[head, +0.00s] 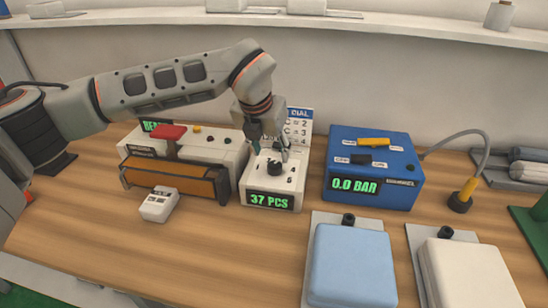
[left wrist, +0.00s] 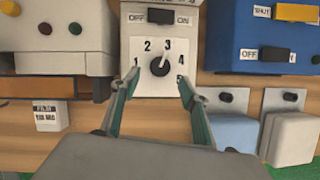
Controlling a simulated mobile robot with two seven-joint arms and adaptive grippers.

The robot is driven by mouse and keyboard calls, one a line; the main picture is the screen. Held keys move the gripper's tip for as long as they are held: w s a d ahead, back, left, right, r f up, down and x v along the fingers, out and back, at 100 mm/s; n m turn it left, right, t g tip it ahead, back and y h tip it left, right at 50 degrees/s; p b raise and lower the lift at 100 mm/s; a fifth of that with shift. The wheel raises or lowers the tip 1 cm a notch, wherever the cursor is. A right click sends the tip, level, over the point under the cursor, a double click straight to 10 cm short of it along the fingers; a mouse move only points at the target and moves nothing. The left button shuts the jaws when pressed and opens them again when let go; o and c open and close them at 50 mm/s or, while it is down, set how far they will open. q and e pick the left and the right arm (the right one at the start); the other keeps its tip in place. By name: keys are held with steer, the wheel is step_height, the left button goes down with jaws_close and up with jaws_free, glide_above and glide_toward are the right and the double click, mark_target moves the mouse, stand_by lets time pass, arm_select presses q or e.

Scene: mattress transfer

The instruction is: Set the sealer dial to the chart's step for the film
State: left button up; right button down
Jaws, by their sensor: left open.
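The white dial unit (head: 254,184) stands on the table and its front display reads 37 PCS. Its black dial knob (head: 275,167) also shows in the left wrist view (left wrist: 159,66), ringed by the numbers 1 to 5, with its pale mark toward 3. My left gripper (head: 270,148) is open over the dial; in the left wrist view its fingers (left wrist: 159,79) flank the knob without visible contact. The chart (head: 299,122) behind is partly covered by my gripper; 2, 3 and 4 show. A white film tag block (left wrist: 47,116) has blurred small print.
Left stands a sealer (head: 215,150) with an orange-brown front roll (head: 170,181) and red handle. Right is a blue box (head: 400,192) reading 0.0 BAR. Blue (head: 350,268) and cream (head: 470,275) pads lie in front right. Table front centre is clear.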

mark_target(274, 165)
arm_select(q)
steer(key=x, duration=0.6)
steer(key=shift+w+f, duration=0.1)
steer(key=shift+f, duration=0.3)
steer(key=c, duration=1.1)
